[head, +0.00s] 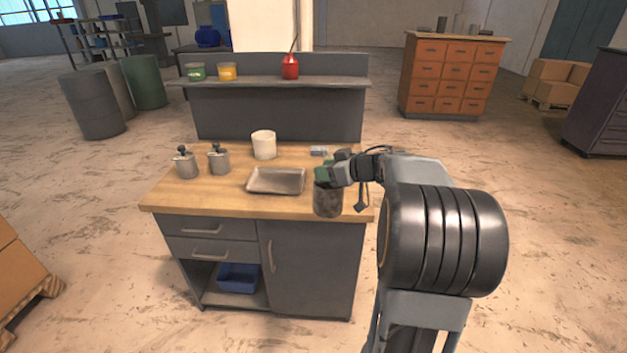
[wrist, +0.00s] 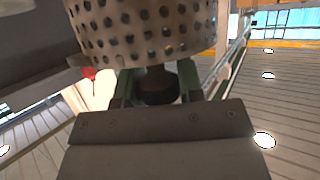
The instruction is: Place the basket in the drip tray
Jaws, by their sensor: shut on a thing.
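The basket (head: 327,201) is a dark, perforated metal cylinder at the bench's right front corner in the head view. Its hole-studded wall (wrist: 140,28) fills the top of the wrist view. My gripper (head: 324,174) has green fingers and is shut on the basket, with a dark round part between the fingers in the wrist view (wrist: 157,86). The basket looks upright; its height over the bench is hard to tell. The drip tray (head: 275,181) is a shallow, empty metal tray on the benchtop, left of the basket and apart from it.
On the wooden benchtop (head: 225,197) stand a white cup (head: 264,144) behind the tray and two metal flasks (head: 187,164) to its left. A small grey item (head: 318,151) lies behind my gripper. A raised shelf (head: 275,81) holds cans along the back.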

